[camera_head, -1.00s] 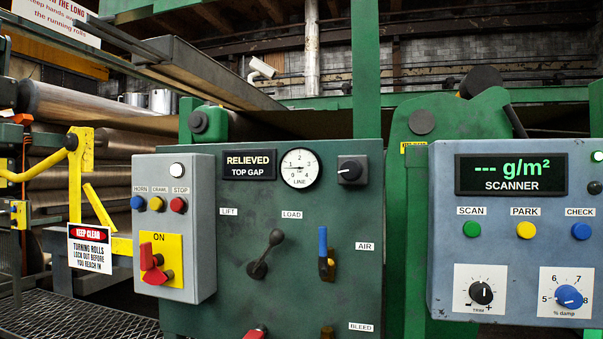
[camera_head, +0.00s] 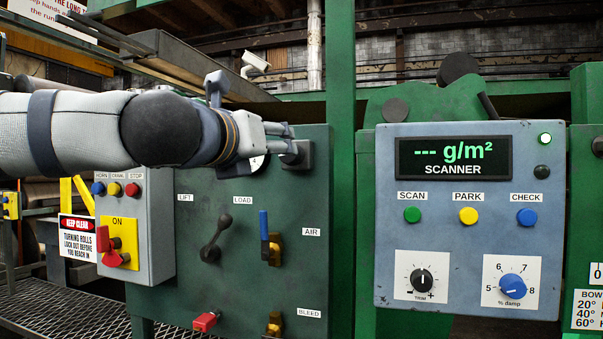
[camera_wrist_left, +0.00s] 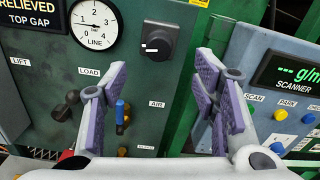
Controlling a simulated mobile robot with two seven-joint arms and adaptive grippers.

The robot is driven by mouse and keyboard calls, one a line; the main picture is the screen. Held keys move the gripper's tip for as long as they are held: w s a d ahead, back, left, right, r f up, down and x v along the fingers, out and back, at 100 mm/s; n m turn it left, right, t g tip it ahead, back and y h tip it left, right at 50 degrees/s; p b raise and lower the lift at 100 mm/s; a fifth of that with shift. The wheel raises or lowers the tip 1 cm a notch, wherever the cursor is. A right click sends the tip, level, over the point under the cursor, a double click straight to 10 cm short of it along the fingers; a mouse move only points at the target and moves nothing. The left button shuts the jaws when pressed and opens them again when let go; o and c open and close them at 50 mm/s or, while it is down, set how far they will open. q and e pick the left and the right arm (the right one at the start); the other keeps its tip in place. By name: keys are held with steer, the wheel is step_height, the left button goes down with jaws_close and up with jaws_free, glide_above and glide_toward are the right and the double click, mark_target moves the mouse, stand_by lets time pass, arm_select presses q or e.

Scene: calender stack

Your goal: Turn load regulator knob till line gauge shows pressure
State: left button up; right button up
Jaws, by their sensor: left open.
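The black load regulator knob (camera_wrist_left: 160,40) sits on a dark square plate on the green panel, its white mark pointing left in the left wrist view. It is partly hidden behind my fingers in the head view (camera_head: 297,153). The white round line gauge (camera_wrist_left: 97,22) is left of the knob; its thin needle is hard to read exactly. In the head view my arm hides nearly all of the gauge (camera_head: 258,163). My left gripper (camera_wrist_left: 162,72) is open and empty, its purple pads apart, in front of the panel near the knob; it also shows in the head view (camera_head: 287,139). Contact is not visible.
The grey switch box (camera_head: 147,230) is left, the scanner box (camera_head: 466,335) right. A green post (camera_head: 341,100) stands between panels.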

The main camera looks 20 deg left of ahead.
arm_select(q)
steer(key=w, duration=1.2)
steer(key=shift+d+f, duration=0.15)
steer(key=shift+s, duration=0.1)
steer(key=c, duration=1.2)
